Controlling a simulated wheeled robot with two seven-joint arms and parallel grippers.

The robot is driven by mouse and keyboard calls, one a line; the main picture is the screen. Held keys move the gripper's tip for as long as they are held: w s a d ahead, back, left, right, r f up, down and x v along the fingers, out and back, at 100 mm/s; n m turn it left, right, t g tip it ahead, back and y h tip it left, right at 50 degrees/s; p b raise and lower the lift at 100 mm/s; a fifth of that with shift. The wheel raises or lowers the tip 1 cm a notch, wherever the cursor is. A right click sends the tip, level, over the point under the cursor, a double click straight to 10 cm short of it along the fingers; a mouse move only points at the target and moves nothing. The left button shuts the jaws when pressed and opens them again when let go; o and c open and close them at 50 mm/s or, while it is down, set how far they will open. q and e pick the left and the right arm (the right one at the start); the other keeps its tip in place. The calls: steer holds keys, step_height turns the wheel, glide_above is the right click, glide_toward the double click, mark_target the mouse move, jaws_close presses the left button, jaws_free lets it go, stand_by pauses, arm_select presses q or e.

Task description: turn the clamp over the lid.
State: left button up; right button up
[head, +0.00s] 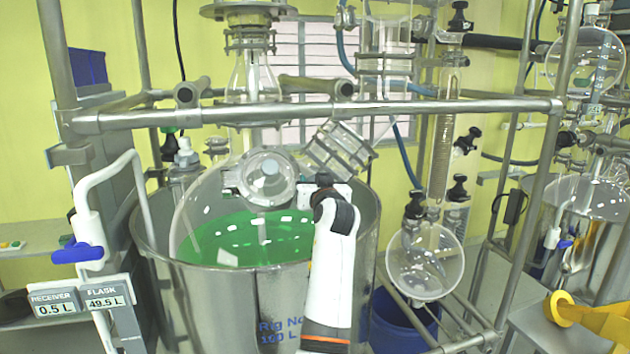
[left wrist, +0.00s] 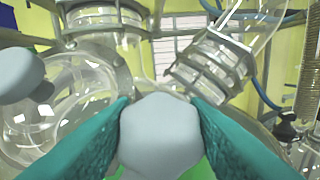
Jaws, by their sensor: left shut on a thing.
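A round, clear glass lid (head: 268,180) sits on a port of the big flask with green liquid; a round glass rim also shows at the left of the left wrist view (left wrist: 55,105). My left gripper (head: 324,184) is just right of the lid, its arm rising from below. In the left wrist view its teal fingers are closed on the sides of a grey rounded knob (left wrist: 160,132). The knob looks like the clamp's handle, but the rest of the clamp is hidden behind it and my gripper. My right gripper is not in view.
A horizontal steel rail (head: 320,110) crosses above the lid. A metal-caged glass neck (head: 340,150) slants close above my gripper. The flask stands in a steel vessel (head: 225,300). A round glass receiver (head: 425,262) hangs to the right. A second grey knob (left wrist: 18,75) shows at left.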

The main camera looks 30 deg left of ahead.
arm_select(q)
steer(key=m+h, duration=0.1)
steer(key=m+t+h, duration=0.1)
steer(key=m, duration=0.1)
steer(key=shift+a+r+m+p, duration=0.1)
steer(key=shift+r+m+p, duration=0.05)
steer(key=shift+m+p, duration=0.15)
steer(key=m+t+h, duration=0.1)
steer(key=m+h, duration=0.3)
steer(key=m, duration=0.2)
steer(key=m+h, duration=0.2)
steer(key=m, duration=0.1)
steer(key=m+h, duration=0.2)
steer(key=m, duration=0.1)
steer(key=shift+g, duration=0.3)
steer(key=shift+m+g+h, duration=0.9)
steer(key=shift+m+h, duration=0.2)
steer(key=shift+m, duration=0.8)
steer(key=shift+d+f, duration=0.2)
steer(key=o, duration=0.9)
steer(key=shift+c, duration=0.2)
steer(key=shift+o, duration=0.5)
steer(key=shift+w+f, duration=0.1)
steer(key=shift+w, duration=0.05)
